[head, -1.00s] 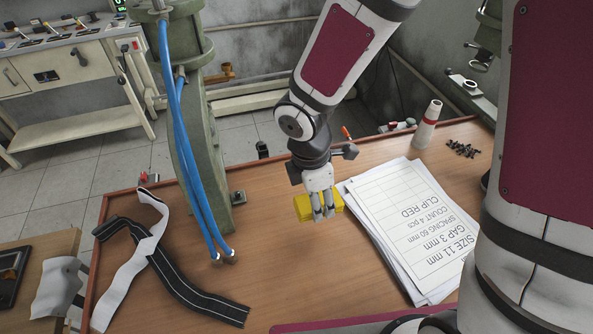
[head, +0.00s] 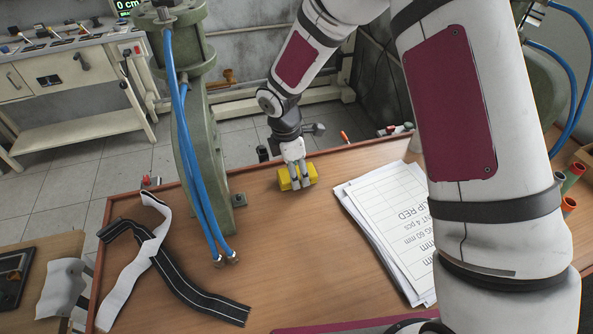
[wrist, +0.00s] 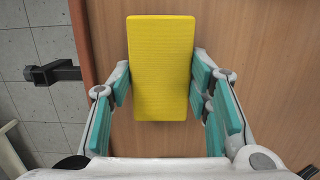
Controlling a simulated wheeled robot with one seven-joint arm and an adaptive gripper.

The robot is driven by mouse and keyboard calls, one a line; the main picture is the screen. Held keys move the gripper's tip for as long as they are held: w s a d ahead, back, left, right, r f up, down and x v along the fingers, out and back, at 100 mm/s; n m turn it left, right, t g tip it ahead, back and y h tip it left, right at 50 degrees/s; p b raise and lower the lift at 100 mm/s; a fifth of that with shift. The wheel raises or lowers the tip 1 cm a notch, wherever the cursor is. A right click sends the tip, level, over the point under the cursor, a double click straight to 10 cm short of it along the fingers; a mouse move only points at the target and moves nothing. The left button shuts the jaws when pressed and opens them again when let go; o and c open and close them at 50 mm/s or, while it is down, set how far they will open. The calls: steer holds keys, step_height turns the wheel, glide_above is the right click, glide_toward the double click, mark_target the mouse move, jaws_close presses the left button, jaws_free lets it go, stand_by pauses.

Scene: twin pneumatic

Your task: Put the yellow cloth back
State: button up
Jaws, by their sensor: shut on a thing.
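The yellow cloth (head: 285,183) looks like a folded rectangular block. In the head view it is near the far edge of the wooden table (head: 270,240), right of the green machine column. My gripper (head: 300,184) is shut on the cloth, with a finger on each long side. In the wrist view the cloth (wrist: 160,65) lies between the teal finger pads of my gripper (wrist: 160,95), above wood. I cannot tell whether the cloth touches the table. The fingers hide part of it in the head view.
The green column (head: 200,130) with blue hoses (head: 187,170) stands left of my gripper. A stack of papers (head: 375,215) lies to the right. Black and white strips (head: 190,285) lie at the left. A dark clamp (wrist: 52,75) sits at the table edge. The front middle is clear.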

steer(key=shift+f, duration=0.35)
steer(key=o, duration=1.2)
step_height(320, 180, up, 12)
steer(key=a+b, duration=0.1)
steer(key=shift+s+a+r, duration=0.15)
steer(key=shift+a+r, duration=0.05)
steer(key=shift+a, duration=0.15)
steer(key=s+d+r+m+t, duration=0.1)
steer(key=s+d+r+m, duration=0.4)
steer(key=r, duration=0.2)
steer(key=s+d+r+m+t, duration=0.1)
steer(key=s+d+r+m, duration=0.45)
steer(key=r, duration=0.25)
steer(key=s+d+r+m+t+y, duration=0.1)
steer(key=s+d+r+m, duration=0.1)
steer(key=s+m, duration=0.3)
steer(key=s+d+r+m+t, duration=0.1)
steer(key=s+d+m+t, duration=0.1)
steer(key=s, duration=0.6)
steer(key=d+m, duration=0.1)
steer(key=m, duration=0.1)
steer(key=shift+s+d+r+m+y, duration=0.2)
steer(key=shift+s+r+m+y, duration=0.05)
steer(key=shift+r+m+y, duration=0.15)
